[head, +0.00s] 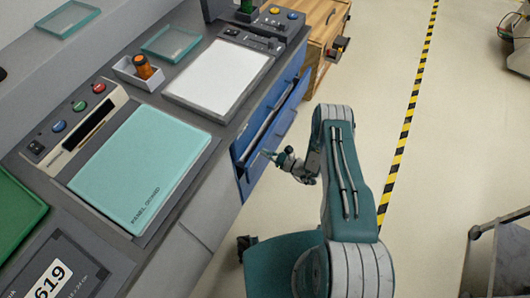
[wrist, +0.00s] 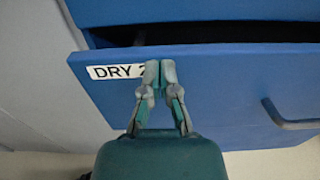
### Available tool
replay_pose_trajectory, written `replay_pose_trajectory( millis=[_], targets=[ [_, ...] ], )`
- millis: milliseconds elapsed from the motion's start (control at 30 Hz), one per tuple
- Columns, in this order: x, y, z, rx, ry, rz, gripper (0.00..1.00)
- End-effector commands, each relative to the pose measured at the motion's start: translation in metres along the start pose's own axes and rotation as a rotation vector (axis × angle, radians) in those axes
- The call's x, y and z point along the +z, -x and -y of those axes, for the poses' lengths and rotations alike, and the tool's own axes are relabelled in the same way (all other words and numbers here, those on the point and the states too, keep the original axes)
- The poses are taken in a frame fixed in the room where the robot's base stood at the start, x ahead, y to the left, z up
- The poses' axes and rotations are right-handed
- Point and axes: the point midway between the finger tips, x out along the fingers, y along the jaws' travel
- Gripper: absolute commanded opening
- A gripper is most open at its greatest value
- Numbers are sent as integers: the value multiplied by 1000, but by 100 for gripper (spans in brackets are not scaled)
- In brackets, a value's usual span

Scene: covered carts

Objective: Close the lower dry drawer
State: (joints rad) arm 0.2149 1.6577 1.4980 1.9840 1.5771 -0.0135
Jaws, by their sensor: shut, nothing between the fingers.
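The lower dry drawer (head: 283,126) is blue and stands partly pulled out of the cart's side in the head view. In the wrist view its front (wrist: 220,85) fills the middle, with a dark gap along its top edge. A white label reading "DRY" (wrist: 108,72) sits at its upper left, its number partly hidden by my fingers. Its bar handle (wrist: 285,118) is at the right. My gripper (wrist: 157,68) is shut and empty, its tips over the drawer front beside the label. It also shows in the head view (head: 267,154). Whether the tips touch the front I cannot tell.
A wooden cabinet (head: 318,25) stands beyond. Floor (head: 370,75) is clear up to the striped tape (head: 409,105).

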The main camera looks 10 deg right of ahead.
Motion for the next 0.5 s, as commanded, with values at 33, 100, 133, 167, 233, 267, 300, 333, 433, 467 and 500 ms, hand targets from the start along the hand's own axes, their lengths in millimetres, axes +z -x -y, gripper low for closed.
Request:
replay_pose_trajectory(
  millis=[33, 100, 133, 167, 233, 267, 300, 333, 433, 467, 500],
  targets=[
    [0, -2, 0, 1, 0, 0, 0],
    [0, -3, 0, 0, 0, 0, 0],
    [0, -3, 0, 0, 0, 0, 0],
    [0, -3, 0, -1, 0, 0, 0],
    [0, -3, 0, -1, 0, 0, 0],
    [0, -3, 0, -1, 0, 0, 0],
    [0, -3, 0, 0, 0, 0, 0],
    [0, -3, 0, 0, 0, 0, 0],
    [0, -9, 0, 2, 1, 0, 0],
    [0, -13, 0, 3, 1, 0, 0],
    [0, -20, -1, 4, 1, 0, 0]
  ],
)
